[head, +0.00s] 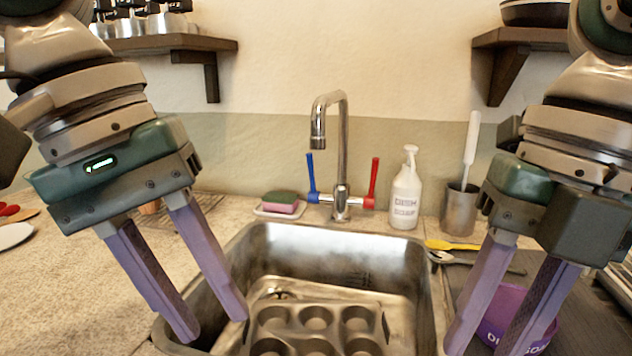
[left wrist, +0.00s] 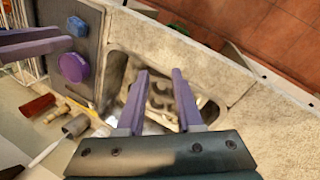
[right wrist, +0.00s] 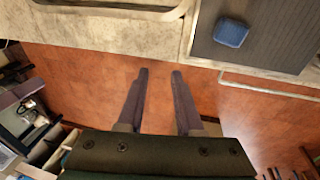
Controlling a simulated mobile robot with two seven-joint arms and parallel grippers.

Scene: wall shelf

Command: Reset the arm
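My left gripper (head: 218,330) hangs over the left side of the sink in the head view. Its two purple fingers are apart with nothing between them; the left wrist view shows the same open fingers (left wrist: 158,98). My right gripper (head: 482,350) is at the right of the sink in the head view, in front of a purple bowl. Its fingers are apart; in the right wrist view the open fingers (right wrist: 158,95) have only the floor behind them.
A metal sink (head: 425,268) holds a muffin tin (head: 335,325). Behind stand a faucet (head: 342,150), a soap bottle (head: 405,195), a sponge (head: 281,201) and a metal cup (head: 460,212). The purple bowl (head: 508,305) and a blue item (right wrist: 231,32) lie on the dark drying mat (right wrist: 285,35). Wall shelves (head: 165,43) hang above.

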